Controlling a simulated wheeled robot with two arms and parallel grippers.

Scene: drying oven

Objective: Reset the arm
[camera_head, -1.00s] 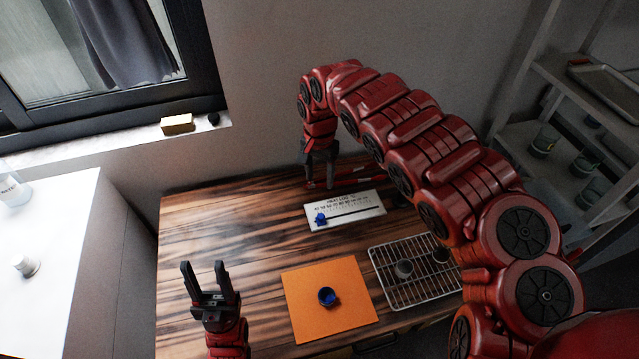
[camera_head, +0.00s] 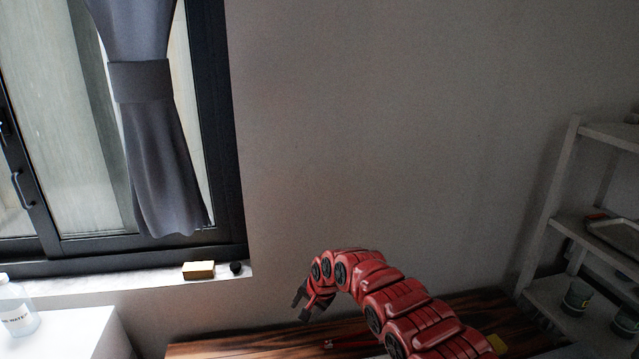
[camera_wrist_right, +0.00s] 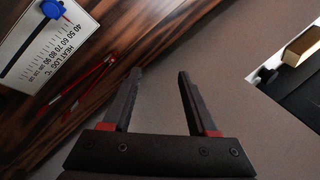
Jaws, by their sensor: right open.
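My right arm shows low in the head view, red and segmented, arching over the wooden table (camera_head: 230,348). My right gripper (camera_head: 301,302) is at its far end, above the table's back edge and in front of the grey wall. In the right wrist view the right gripper (camera_wrist_right: 157,75) has its two dark fingers apart with nothing between them. My left gripper is outside both current views.
The heat log board (camera_wrist_right: 45,40) with a blue slider (camera_wrist_right: 52,9) and red tongs (camera_wrist_right: 92,82) lie on the table. A window with a curtain (camera_head: 155,130) is at left. A yellow block (camera_head: 198,270) sits on the sill. Shelves (camera_head: 590,230) stand at right. The wall area is clear.

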